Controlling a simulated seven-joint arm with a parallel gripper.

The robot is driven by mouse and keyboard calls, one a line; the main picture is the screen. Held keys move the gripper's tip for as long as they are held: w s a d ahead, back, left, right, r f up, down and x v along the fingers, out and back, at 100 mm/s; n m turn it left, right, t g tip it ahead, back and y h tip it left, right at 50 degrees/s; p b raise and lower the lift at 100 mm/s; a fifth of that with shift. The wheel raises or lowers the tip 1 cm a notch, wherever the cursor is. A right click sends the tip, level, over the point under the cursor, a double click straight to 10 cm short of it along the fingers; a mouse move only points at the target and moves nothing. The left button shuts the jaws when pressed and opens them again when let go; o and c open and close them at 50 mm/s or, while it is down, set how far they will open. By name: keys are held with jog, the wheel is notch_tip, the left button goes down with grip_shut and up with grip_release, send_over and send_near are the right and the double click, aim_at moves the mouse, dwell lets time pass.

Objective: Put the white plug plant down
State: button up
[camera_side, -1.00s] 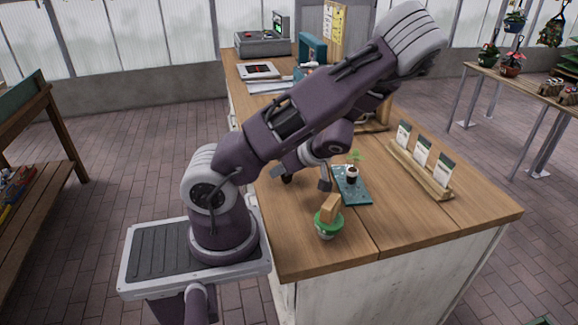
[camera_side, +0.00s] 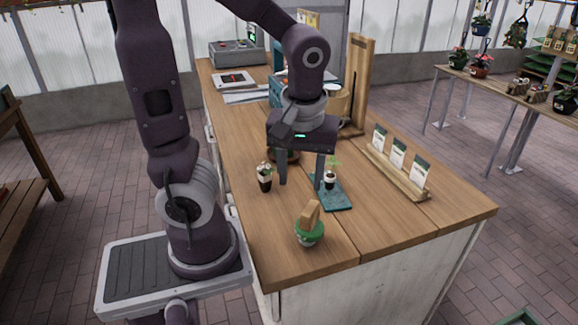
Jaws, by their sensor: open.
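A small plug plant with whitish blooms (camera_side: 265,180), in a dark plug, stands upright on the wooden counter, left of my gripper. My gripper (camera_side: 302,186) points down with its two fingers spread apart and nothing visible between them. Its left finger is close to the white plug plant but looks apart from it. A second plug plant with green leaves (camera_side: 331,180) stands on a teal tray (camera_side: 336,201) by the right finger; I cannot tell whether they touch.
A green-and-white pot (camera_side: 310,234) with a wooden piece sits in front. A wooden card rack (camera_side: 397,175) stands at the right. A brown round dish (camera_side: 285,157) is partly hidden behind my gripper. The front right counter is clear.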

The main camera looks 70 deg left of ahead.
jog(key=s+d+r+m+t+h, duration=0.2)
jog(key=s+d+r+m+t, duration=0.3)
jog(key=m, duration=0.6)
jog(key=d+r, duration=0.2)
jog(key=d, duration=0.1)
jog(key=shift+r+m, duration=0.35)
jog(key=shift+m, duration=0.05)
jog(key=shift+d, duration=0.1)
